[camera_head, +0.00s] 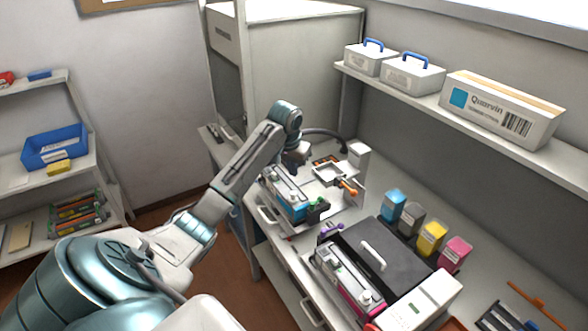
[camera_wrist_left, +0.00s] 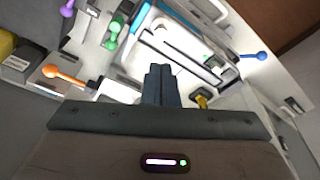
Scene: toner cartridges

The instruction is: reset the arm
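My left arm reaches in from the left in the head view and bends down over the back of the bench. My left gripper (camera_head: 299,158) hangs above the work area, beyond a cyan-trimmed toner cartridge (camera_head: 291,203) and partly hidden by its own wrist. In the left wrist view its two dark fingers (camera_wrist_left: 161,84) are together, with nothing visible between them. The cyan-trimmed cartridge lies ahead of the fingers there (camera_wrist_left: 172,31), apart from them as far as I can tell. My right gripper is not in view.
A dark-lidded unit (camera_head: 386,254) stands on the bench with a magenta-trimmed cartridge (camera_head: 347,283) at its front. Cyan (camera_head: 392,206), grey, yellow and magenta bottles stand behind it. An orange-handled clamp (camera_head: 347,187) is near the gripper. A shelf with boxes (camera_head: 500,108) overhangs the right.

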